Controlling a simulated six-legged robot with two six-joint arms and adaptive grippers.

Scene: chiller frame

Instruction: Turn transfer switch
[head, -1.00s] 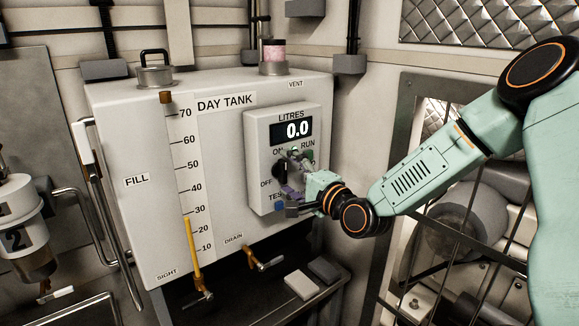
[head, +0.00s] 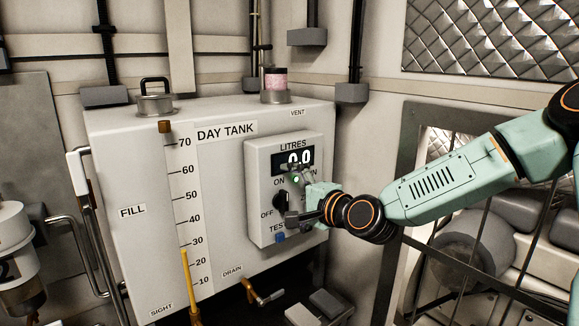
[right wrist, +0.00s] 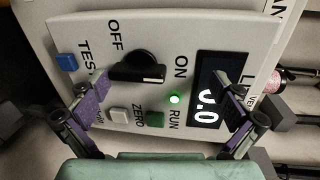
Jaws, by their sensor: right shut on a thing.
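The transfer switch is a black rotary knob (head: 281,201) between the ON and OFF labels on the day tank's control box (head: 257,190). In the right wrist view the knob (right wrist: 138,68) has a raised bar and a pale mark at its ON-side end. My right gripper (head: 300,195) is at the box face, its fingers on either side of the knob. In the right wrist view the right gripper's (right wrist: 163,95) fingers look well apart, and contact with the knob is not clear. My left gripper is out of view.
A lit green lamp (right wrist: 174,99) is by RUN. A blue TEST button (right wrist: 67,62) and a white ZERO button (right wrist: 118,115) sit near the fingers. The display (head: 293,158) is partly covered. A barred guard (head: 480,240) stands at right.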

